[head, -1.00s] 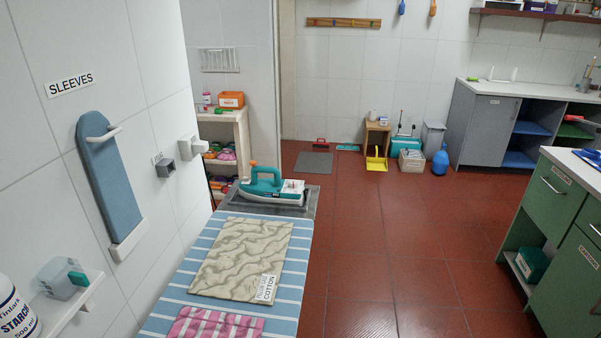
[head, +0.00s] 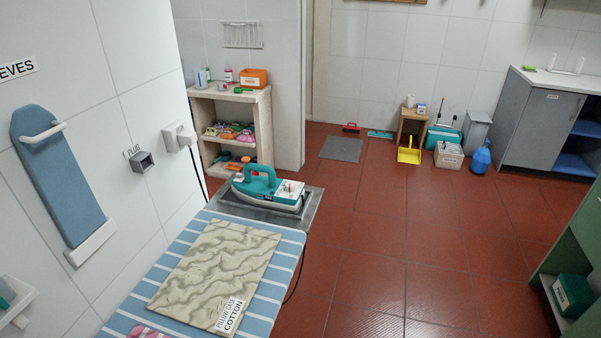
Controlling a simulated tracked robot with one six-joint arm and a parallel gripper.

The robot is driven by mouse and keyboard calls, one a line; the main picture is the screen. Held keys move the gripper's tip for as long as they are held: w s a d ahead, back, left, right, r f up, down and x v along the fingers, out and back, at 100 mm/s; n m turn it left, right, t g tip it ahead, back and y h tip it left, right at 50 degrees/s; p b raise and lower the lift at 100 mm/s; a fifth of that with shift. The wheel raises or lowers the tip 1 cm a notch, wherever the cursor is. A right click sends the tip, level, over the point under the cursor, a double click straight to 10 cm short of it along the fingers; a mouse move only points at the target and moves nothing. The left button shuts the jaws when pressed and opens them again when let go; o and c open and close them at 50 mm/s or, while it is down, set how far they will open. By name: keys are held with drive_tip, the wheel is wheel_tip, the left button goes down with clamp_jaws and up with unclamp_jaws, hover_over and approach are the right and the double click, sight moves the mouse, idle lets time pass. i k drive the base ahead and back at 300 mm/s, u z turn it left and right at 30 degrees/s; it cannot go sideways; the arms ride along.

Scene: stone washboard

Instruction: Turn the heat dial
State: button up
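A teal and white iron (head: 270,190) rests on a grey metal stand (head: 318,212) at the far end of a blue-and-white striped ironing board (head: 289,262). Its handle is teal, and its pale end points right. No dial markings can be read from here. My gripper is not in view.
A patterned pillowcase with a cotton label (head: 215,275) lies on the board. A wall socket (head: 142,161) and a blue sleeve board (head: 55,165) are on the left wall. A shelf unit (head: 228,98) stands behind the iron. Red tiled floor (head: 390,240) is clear right of the board.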

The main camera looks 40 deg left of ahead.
sight(289, 186)
drive_tip(key=i, duration=1.45)
drive_tip(key=u, duration=3.25)
